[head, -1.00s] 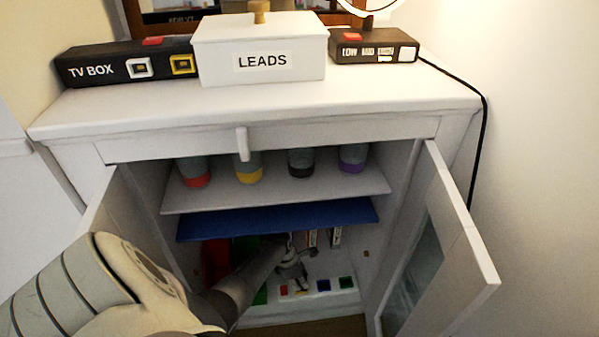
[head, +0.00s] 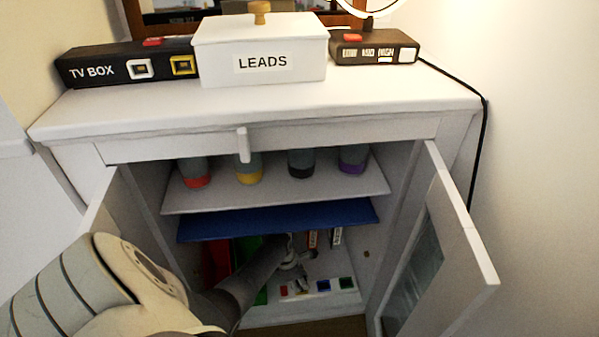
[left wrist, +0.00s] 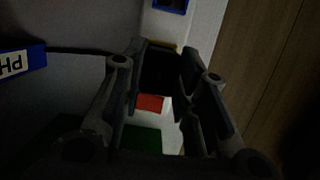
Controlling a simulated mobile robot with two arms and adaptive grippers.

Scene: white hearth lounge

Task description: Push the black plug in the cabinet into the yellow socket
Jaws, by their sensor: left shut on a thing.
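My left arm reaches into the lower part of the open cabinet (head: 400,155). My left gripper (head: 298,280) is down at a white strip (head: 315,296) with coloured sockets. In the left wrist view its fingers (left wrist: 162,85) are shut on the black plug (left wrist: 158,70), which is dark and partly hidden. A thin yellow edge of the yellow socket (left wrist: 163,44) shows right at the plug's far side; the rest is covered. I cannot tell how deep the plug sits. The red socket (left wrist: 150,103) lies on the near side, the blue one (left wrist: 171,4) beyond. My right gripper is not in view.
A blue shelf (head: 270,220) hangs low over my arm. The open right door (head: 440,250) and left door (head: 100,210) flank the opening. Red and green upright items stand inside at left.

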